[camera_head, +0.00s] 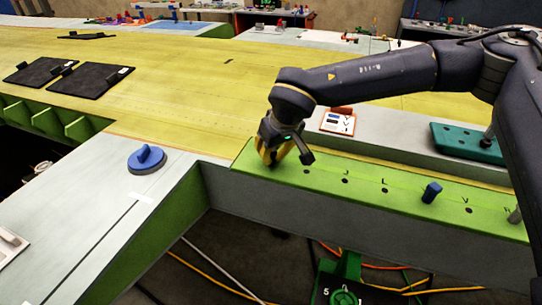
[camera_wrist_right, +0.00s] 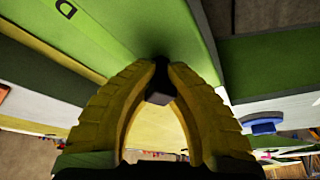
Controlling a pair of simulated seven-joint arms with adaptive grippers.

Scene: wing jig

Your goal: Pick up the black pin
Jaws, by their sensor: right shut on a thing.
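My right gripper (camera_head: 272,157) is at the left end of the green strip (camera_head: 335,187) in the head view, pointing down at its surface. In the right wrist view its two yellow ribbed fingers (camera_wrist_right: 161,72) are closed around a small dark block, the black pin (camera_wrist_right: 160,90). The pin sits between the fingertips, close to the green surface. Whether its lower end is still in a hole cannot be told. In the head view the fingers hide the pin. My left gripper is out of view.
A blue pin (camera_head: 431,193) stands in the green strip, which has several dark holes. A teal block (camera_head: 465,144) and a small white-and-orange device (camera_head: 338,121) lie behind the strip.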

